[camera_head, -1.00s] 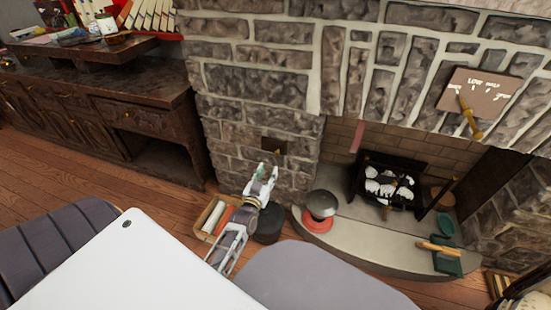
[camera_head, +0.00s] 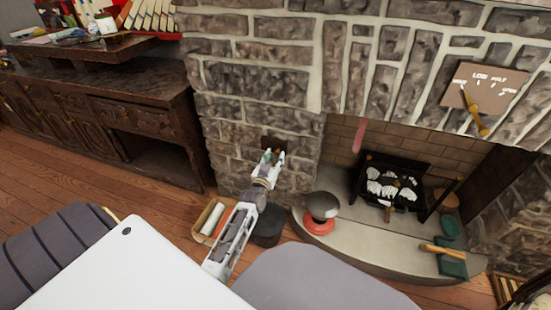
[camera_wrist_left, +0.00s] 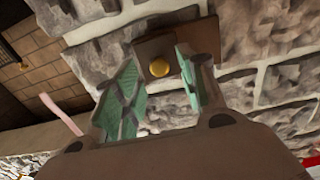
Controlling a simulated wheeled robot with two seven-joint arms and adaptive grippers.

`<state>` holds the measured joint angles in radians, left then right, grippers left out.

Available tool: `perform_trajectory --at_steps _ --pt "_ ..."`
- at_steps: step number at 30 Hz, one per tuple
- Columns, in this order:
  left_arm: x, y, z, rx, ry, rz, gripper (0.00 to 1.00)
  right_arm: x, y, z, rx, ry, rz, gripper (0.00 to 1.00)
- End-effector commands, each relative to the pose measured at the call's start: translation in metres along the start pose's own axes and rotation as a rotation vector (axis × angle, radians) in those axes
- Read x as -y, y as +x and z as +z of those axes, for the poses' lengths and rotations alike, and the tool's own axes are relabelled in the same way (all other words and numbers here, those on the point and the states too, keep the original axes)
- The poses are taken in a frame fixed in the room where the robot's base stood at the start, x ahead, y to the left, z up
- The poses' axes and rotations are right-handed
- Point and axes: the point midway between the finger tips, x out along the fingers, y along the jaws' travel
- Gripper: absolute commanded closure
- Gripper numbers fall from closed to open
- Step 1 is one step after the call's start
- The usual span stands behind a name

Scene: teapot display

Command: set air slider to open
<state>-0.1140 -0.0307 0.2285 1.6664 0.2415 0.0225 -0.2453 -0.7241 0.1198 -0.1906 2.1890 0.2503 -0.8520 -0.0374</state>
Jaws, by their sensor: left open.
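The air slider appears to be a small brown plate (camera_head: 266,141) on the stone wall left of the fireplace. In the left wrist view the plate (camera_wrist_left: 205,42) carries a round brass knob (camera_wrist_left: 160,68). My left gripper (camera_head: 272,156) is open right in front of the plate and partly hides it in the head view. In the left wrist view the knob shows between the green-padded fingers of my left gripper (camera_wrist_left: 160,57). I cannot tell whether the fingertips reach around it. No open mark is readable on this plate. My right gripper is not in view.
A marked plate (camera_head: 495,88) with a brass lever (camera_head: 474,115) is on the wall at upper right. The fireplace grate (camera_head: 394,184) and a grey-and-red pot (camera_head: 320,210) are on the hearth. A box (camera_head: 210,218) stands on the floor beside a dark round container (camera_head: 267,228).

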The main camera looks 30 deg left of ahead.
Motion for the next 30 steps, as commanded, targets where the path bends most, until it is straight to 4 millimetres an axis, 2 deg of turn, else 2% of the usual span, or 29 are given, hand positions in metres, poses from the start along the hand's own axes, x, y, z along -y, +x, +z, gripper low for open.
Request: perform_trajectory --at_steps 7,20,27,30 --pt "0.000 0.014 0.000 -0.001 0.001 0.000 0.59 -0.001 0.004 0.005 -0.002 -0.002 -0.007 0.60" --pt "0.000 0.017 -0.001 0.000 0.000 0.000 0.60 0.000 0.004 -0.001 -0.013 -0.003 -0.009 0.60" --pt "0.000 0.017 -0.001 0.000 0.000 0.000 0.91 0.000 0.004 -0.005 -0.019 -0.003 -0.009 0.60" --pt "0.000 0.017 -0.001 0.000 0.000 0.000 1.00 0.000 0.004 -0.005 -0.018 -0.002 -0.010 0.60"
